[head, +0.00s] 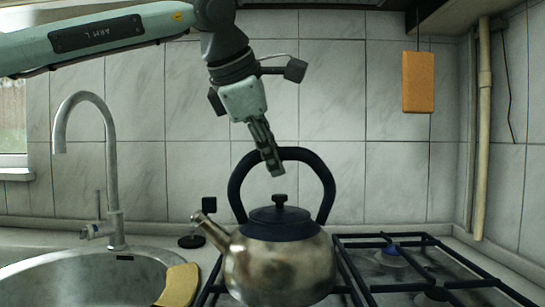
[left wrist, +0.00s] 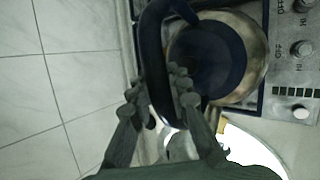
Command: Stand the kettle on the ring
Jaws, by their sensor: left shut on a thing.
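The kettle (head: 280,268) is rounded, worn metal with a dark lid, a dark arched handle (head: 325,185) and a spout pointing left. It looks upright over the left part of the hob (head: 405,287). Its base meets the bottom of the head view, so I cannot tell whether it rests or hangs. My left gripper (head: 271,162) comes from above and is shut on the top of the handle. In the left wrist view the fingers (left wrist: 158,100) sit either side of the handle (left wrist: 152,45), with the kettle (left wrist: 248,60) beyond. Any ring beneath the kettle is hidden.
A metal sink (head: 85,275) with a tall tap (head: 112,180) is on the left, with a yellowish cloth or sponge (head: 180,284) at its edge. Black grates (head: 440,262) lie to the right. An orange block (head: 418,82) hangs at the back right. Tiled wall stands behind.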

